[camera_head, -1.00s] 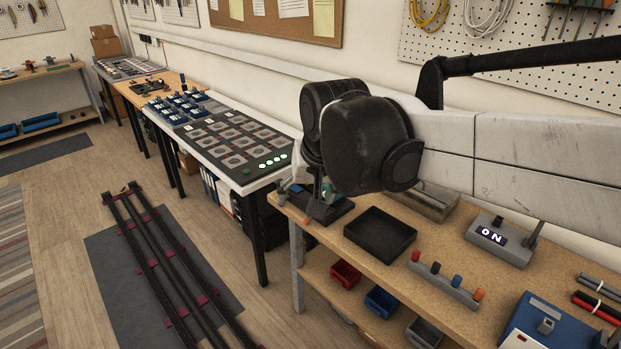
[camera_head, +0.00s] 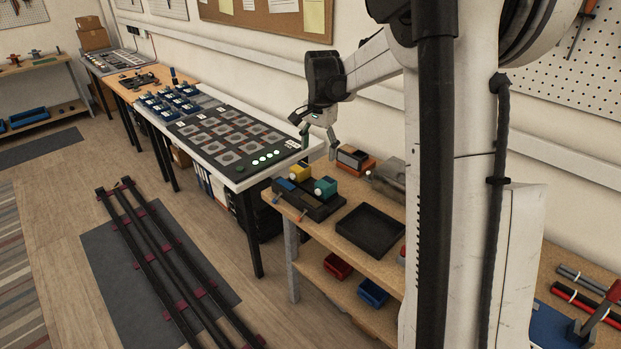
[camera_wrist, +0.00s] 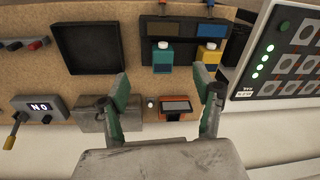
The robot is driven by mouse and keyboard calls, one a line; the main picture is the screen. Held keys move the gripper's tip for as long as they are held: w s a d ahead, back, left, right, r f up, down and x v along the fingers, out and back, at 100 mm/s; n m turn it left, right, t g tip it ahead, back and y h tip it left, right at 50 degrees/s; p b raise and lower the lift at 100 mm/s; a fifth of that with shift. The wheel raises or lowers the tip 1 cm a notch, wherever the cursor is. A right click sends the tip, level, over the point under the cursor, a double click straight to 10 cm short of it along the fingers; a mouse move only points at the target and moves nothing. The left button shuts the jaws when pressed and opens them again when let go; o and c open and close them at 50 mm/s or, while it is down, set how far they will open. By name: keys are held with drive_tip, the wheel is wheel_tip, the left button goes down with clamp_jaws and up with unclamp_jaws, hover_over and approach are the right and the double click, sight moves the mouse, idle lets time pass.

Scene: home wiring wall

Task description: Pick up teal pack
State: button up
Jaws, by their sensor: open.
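The teal pack (camera_head: 325,187) stands in a black holder (camera_head: 318,208) on the wooden bench, beside a yellow pack (camera_head: 299,173). In the wrist view, the teal pack (camera_wrist: 163,55) has a white round top and sits left of the yellow pack (camera_wrist: 208,58). My gripper (camera_head: 319,139) is in the air behind the holder, towards the wall. Its fingers are spread and empty in the wrist view (camera_wrist: 168,90). The teal pack lies beyond the fingertips and is not between them.
An orange device with a dark screen (camera_wrist: 176,106) sits on the bench behind the holder. An empty black tray (camera_head: 370,230) is beside the holder. A grey box (camera_head: 388,172) stands near the wall. A panel table (camera_head: 218,172) is to the left.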

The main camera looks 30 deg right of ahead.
sight(326, 181)
drive_tip(key=w+d+f, duration=0.1)
drive_tip(key=d+f, duration=0.1)
drive_tip(key=f, duration=0.2)
drive_tip(key=w+d+f+m+p, duration=0.1)
drive_tip(key=f, duration=0.4)
drive_tip(key=w+d+f+m+g, duration=0.1)
drive_tip(key=d+f, duration=0.1)
drive_tip(key=f, duration=0.2)
drive_tip(key=shift+w+d+f, duration=0.25)
drive_tip(key=shift+d+f, duration=0.05)
drive_tip(key=shift+f, duration=0.05)
drive_tip(key=shift+w+f+p, duration=0.15)
drive_tip(key=shift+f+p, duration=0.15)
drive_tip(key=shift+f, duration=1)
drive_tip(key=shift+w+f+p, duration=0.15)
drive_tip(key=shift+f+p, duration=0.1)
drive_tip(key=shift+f, duration=1)
clamp_jaws()
